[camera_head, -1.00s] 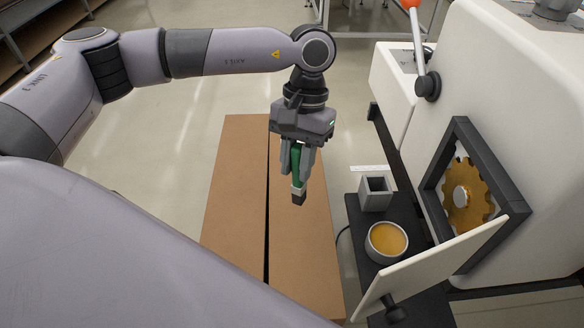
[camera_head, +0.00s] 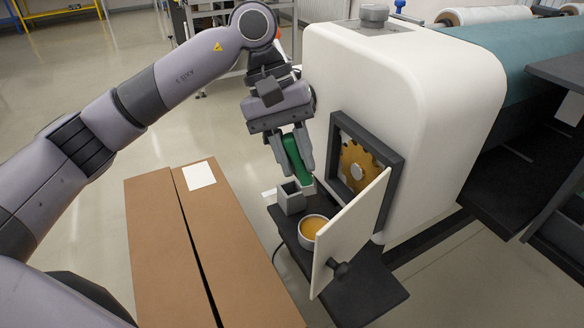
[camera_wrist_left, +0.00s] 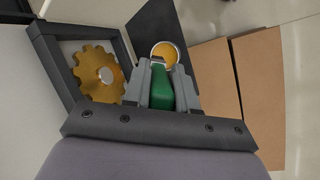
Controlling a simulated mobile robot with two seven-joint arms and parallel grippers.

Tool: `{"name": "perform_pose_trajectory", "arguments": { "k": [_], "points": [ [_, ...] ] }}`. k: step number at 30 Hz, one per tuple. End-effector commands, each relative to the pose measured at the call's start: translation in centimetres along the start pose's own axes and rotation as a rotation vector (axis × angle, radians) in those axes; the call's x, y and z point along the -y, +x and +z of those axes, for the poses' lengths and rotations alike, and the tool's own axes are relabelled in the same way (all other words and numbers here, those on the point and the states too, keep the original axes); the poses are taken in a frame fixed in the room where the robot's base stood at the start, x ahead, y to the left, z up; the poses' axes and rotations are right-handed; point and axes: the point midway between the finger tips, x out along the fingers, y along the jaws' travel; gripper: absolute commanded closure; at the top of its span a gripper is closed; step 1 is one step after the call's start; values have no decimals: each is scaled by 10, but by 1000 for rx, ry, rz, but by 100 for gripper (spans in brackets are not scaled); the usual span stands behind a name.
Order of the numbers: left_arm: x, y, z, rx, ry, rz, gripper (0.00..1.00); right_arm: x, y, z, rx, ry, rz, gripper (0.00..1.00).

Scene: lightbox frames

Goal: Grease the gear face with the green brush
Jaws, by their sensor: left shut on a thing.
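My left gripper (camera_head: 291,158) is shut on the green brush (camera_head: 298,160) and holds it pointing down, above the shelf beside the machine opening. The brush's green handle (camera_wrist_left: 161,88) also shows between the fingers in the left wrist view; its bristles are hidden there. The golden gear (camera_head: 352,160) sits inside a dark square frame, to the right of the brush in the head view. It also shows at the left of the wrist view (camera_wrist_left: 92,76). A round pot of amber grease (camera_head: 313,228) stands on the shelf below the brush. My right gripper is not in view.
A grey square holder (camera_head: 290,198) stands on the dark shelf (camera_head: 352,290) beside the pot. The white door (camera_head: 350,232) is swung open, with a dark knob. A large cardboard box (camera_head: 160,245) lies on the left. The white machine body (camera_head: 410,90) rises behind.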

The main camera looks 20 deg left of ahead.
Motion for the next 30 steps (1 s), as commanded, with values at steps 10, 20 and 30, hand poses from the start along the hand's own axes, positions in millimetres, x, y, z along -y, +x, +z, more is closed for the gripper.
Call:
{"name": "perform_pose_trajectory", "arguments": {
  "k": [10, 20, 30],
  "points": [
    [0, 0, -1, -8, -15, 22, 100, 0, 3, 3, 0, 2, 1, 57],
    [11, 28, -9, -7, -16, 21, 100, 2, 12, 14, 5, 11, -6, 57],
    [18, 49, -15, -9, -15, 22, 100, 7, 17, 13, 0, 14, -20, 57]
  ]
}}
